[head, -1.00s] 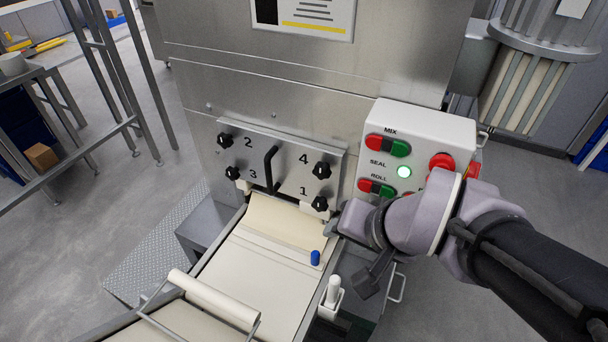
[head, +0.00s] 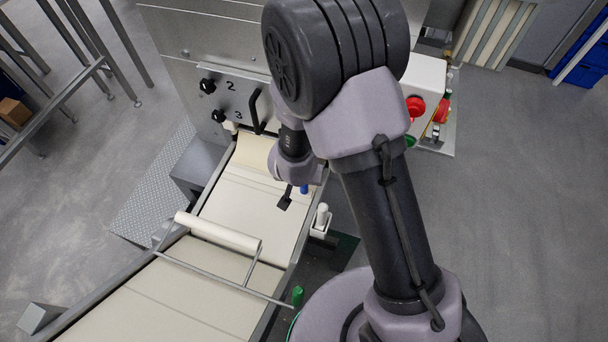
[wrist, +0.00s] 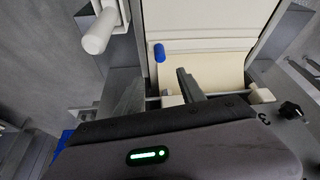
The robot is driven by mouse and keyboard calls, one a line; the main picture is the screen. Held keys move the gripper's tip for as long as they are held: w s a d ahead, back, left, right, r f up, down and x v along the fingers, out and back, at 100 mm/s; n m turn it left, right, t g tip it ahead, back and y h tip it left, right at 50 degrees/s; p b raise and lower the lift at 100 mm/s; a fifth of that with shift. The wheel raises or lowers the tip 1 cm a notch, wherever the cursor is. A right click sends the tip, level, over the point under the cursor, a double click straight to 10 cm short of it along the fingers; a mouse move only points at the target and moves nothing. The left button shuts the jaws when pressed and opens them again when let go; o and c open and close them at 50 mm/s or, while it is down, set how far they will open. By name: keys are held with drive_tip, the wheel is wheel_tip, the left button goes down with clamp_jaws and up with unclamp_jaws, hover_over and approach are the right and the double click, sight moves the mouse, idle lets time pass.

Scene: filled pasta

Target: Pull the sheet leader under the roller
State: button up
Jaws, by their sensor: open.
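The cream sheet (head: 256,205) lies flat on the bed below the machine face, and its darker cream leader (head: 250,152) lies at the machine end. A small blue tab (head: 304,188) stands at the sheet's right edge, partly behind my arm. It also shows in the wrist view (wrist: 159,52). The white roller (head: 217,232) lies across the bed in a wire frame, nearer the camera. My gripper (head: 285,198) is open and empty, just beside the blue tab and apart from it. In the wrist view, one dark finger (wrist: 188,84) shows over the leader; the other is unclear.
A white post (head: 322,215) in a holder stands right of the bed. The machine face with numbered black knobs (head: 207,85) and a black handle (head: 253,112) rises behind. My arm hides much of the control box (head: 428,85).

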drive_tip(key=b+x, duration=0.6)
drive_tip(key=x, duration=0.8)
drive_tip(key=shift+a+f+b, duration=0.1)
drive_tip(key=shift+f+b, duration=0.2)
drive_tip(key=shift+b, duration=0.1)
drive_tip(key=shift+c, duration=0.5)
clamp_jaws()
